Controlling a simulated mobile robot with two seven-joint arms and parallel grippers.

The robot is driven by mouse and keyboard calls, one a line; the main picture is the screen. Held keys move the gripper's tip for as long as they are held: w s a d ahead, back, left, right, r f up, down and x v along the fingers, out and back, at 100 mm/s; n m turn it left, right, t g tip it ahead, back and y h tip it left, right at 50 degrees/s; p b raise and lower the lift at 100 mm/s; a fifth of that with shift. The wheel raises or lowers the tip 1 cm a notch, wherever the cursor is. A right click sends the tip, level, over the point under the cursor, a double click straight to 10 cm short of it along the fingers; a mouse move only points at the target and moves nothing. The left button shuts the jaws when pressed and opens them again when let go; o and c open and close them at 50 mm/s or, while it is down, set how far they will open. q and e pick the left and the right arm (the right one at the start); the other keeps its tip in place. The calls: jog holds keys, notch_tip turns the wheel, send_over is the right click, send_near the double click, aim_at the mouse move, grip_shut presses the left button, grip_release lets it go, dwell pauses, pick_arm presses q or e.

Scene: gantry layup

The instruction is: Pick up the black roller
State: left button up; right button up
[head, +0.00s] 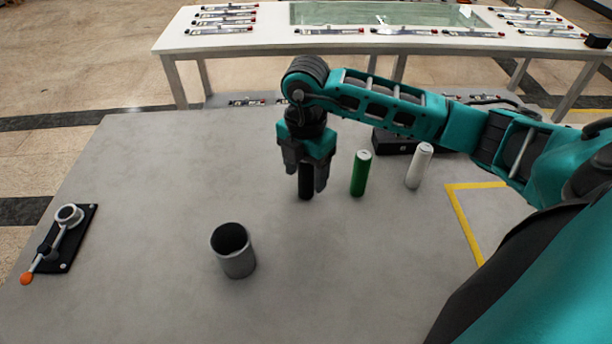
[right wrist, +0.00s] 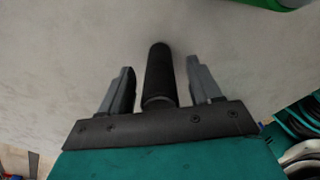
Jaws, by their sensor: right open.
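The black roller (head: 305,183) stands upright on the grey table, partly hidden by my right gripper. My right gripper (head: 306,181) points down over it, with one finger on each side. In the right wrist view the black roller (right wrist: 159,74) lies between the two open fingers of the right gripper (right wrist: 160,90), with a gap on both sides. My left gripper is not in view.
A green roller (head: 360,174) and a white roller (head: 419,166) stand to the right of the black one. A grey cup (head: 234,252) is in front, and a lever fixture (head: 62,238) is at left. A black box (head: 396,142) sits behind. The table's middle front is clear.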

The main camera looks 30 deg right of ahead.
jog(key=shift+f, duration=0.2)
grip_shut()
dwell(0.5)
